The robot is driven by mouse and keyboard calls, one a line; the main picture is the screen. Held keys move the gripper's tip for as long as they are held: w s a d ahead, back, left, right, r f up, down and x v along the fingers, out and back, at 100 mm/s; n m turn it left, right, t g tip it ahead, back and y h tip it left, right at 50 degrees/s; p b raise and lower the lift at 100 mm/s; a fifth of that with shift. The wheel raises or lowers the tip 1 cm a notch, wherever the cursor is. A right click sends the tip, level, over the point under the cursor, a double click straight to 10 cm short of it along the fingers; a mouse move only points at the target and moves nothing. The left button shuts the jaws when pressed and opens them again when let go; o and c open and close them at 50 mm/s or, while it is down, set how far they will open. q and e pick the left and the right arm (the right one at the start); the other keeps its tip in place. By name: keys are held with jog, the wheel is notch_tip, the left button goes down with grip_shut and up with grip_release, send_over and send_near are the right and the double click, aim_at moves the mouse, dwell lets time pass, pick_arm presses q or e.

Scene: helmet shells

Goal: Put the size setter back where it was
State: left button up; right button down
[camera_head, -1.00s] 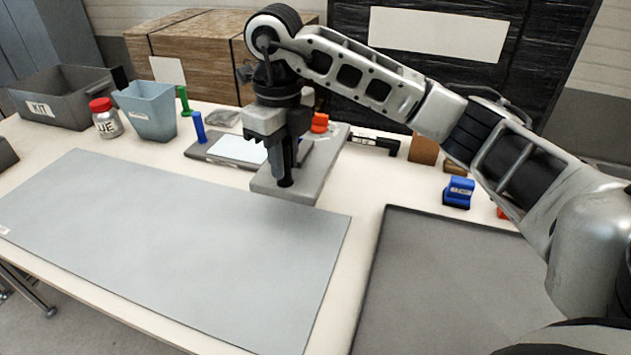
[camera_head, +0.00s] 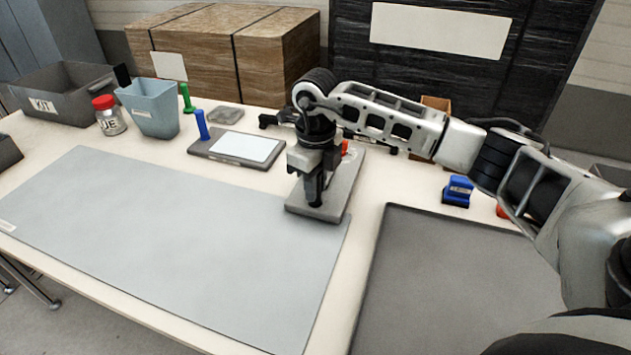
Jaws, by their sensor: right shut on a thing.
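My right gripper (camera_head: 315,201) points down and is shut on a dark upright part at the near end of a flat grey block. This block, which I take to be the size setter (camera_head: 336,207), has a small orange-red part near its far end, mostly hidden by my gripper. It lies across the right edge of the large grey mat (camera_head: 170,245); I cannot tell whether it touches the table. My left gripper is not in view.
A dark tray with a white pad (camera_head: 245,148) and blue post stands left of the block. A black bar lies behind. A blue stamp-like thing (camera_head: 458,191) and a dark mat (camera_head: 455,290) are right. A blue cup (camera_head: 152,110), jar (camera_head: 109,118) and KIT bin (camera_head: 62,98) are left.

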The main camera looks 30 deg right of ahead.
jog(key=shift+f, duration=0.35)
jog(key=c, duration=1.3)
grip_release()
jog(key=shift+o, duration=0.2)
jog(key=shift+r, duration=0.65)
notch_tip(320, 180, up, 12)
jog(key=shift+f+b, duration=0.25)
jog(key=shift+b, duration=0.2)
